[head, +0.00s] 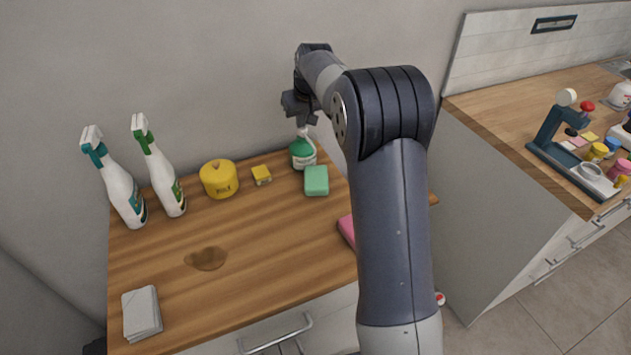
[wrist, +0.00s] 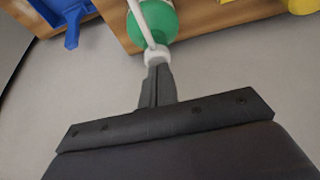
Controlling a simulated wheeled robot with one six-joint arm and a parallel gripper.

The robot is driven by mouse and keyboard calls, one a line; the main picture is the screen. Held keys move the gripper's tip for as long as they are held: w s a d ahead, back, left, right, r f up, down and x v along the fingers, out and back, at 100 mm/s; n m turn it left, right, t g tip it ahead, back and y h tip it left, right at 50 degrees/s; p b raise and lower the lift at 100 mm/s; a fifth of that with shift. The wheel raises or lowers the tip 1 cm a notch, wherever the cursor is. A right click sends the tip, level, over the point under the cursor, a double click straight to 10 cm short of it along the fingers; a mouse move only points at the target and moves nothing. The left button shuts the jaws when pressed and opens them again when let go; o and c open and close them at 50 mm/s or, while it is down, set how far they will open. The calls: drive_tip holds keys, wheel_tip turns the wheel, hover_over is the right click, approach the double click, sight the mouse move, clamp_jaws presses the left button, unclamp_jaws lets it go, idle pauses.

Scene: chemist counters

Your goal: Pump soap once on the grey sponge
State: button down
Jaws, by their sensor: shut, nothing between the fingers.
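A green soap bottle with a white pump top (head: 303,152) stands at the back of the wooden counter, near the wall. My gripper (head: 303,122) is above it, fingers pointing down. In the wrist view the shut fingers (wrist: 157,70) meet the white pump collar of the green bottle (wrist: 152,28); whether they press on it I cannot tell. The white spout (wrist: 139,18) extends away from the fingertips. A green sponge (head: 316,181) lies just in front of the bottle. I see no clearly grey sponge; a pale grey folded stack (head: 142,313) lies at the front left.
Two spray bottles (head: 122,190) (head: 165,180), a yellow pot (head: 219,179) and a small yellow box (head: 261,175) stand along the back. A brown spill (head: 206,258) marks the counter. A pink item (head: 347,230) is partly behind my arm.

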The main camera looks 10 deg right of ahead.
drive_tip(key=shift+s+f, duration=0.1)
drive_tip(key=shift+f, duration=0.05)
drive_tip(key=shift+r+p, duration=1.15)
drive_tip(key=shift+r, duration=0.2)
wheel_tip(320, 180, up, 6)
drive_tip(key=p, duration=0.5)
drive_tip(key=shift+f, duration=0.15)
wheel_tip(320, 180, down, 7)
drive_tip(key=b, duration=0.5)
drive_tip(key=shift+r+b, duration=0.2)
drive_tip(key=shift+b, duration=0.2)
drive_tip(key=shift+r, duration=0.1)
